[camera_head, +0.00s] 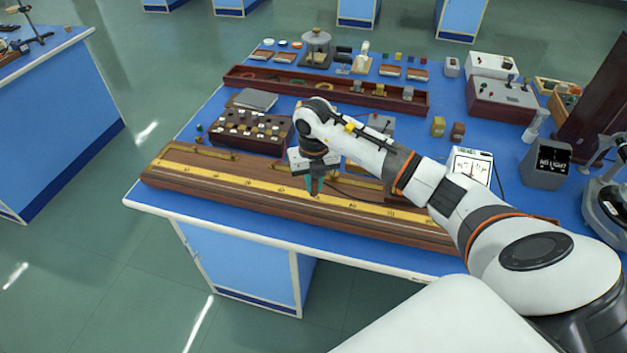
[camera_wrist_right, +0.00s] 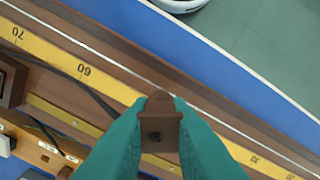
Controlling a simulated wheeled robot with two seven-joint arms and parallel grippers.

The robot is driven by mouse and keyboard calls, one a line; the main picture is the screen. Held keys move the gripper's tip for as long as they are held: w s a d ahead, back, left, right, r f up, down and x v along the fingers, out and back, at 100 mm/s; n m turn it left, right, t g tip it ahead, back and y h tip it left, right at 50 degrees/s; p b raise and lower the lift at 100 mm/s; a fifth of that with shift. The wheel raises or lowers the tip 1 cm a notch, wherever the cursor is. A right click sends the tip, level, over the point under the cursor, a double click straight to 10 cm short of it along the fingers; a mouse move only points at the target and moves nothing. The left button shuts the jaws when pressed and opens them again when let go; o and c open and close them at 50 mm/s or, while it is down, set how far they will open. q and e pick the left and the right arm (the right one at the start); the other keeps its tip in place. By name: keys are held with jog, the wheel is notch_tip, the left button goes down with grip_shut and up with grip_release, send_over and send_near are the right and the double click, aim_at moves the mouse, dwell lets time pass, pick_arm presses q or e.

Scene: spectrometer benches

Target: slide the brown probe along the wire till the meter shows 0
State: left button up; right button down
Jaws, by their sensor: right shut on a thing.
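A long wooden wire board (camera_head: 170,178) with a yellow scale (camera_head: 250,187) lies along the front edge of the blue bench. A thin pale wire (camera_wrist_right: 95,50) runs beside the scale. My right gripper (camera_head: 314,186), with teal fingers, is shut on the brown probe (camera_wrist_right: 160,115) over the board, just past the 60 mark in the wrist view. The probe is mostly hidden in the head view. I cannot tell if its tip touches the wire. A white-faced meter (camera_head: 471,163) stands right of my arm; its reading is too small to make out. My left gripper is not in view.
A dark box with several knobs (camera_head: 250,132) sits behind the board. A long brown tray (camera_head: 270,81) and a grey-topped box (camera_head: 500,95) stand farther back. Dark cables (camera_wrist_right: 45,63) cross the board near the probe. The bench's front edge is close to the board.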

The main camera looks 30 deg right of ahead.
aim_at(300, 204)
jog(key=shift+f+b, duration=1.9)
jog(key=shift+f, duration=0.75)
jog(key=shift+f, duration=0.15)
jog(key=shift+s+a+f, duration=0.1)
jog(key=shift+s+f, duration=0.1)
jog(key=shift+s, duration=0.05)
dwell(2.0)
jog(key=shift+w+a, duration=0.2)
dwell(0.3)
jog(key=shift+w+a+b, duration=0.6)
jog(key=shift+w+a, duration=0.05)
jog(key=shift+w, duration=0.25)
jog(key=shift+w+a+r, duration=0.15)
jog(key=shift+w+a, duration=0.2)
jog(key=shift+w, duration=0.2)
jog(key=shift+w, duration=0.1)
jog(key=shift+b, duration=0.3)
dwell(0.6)
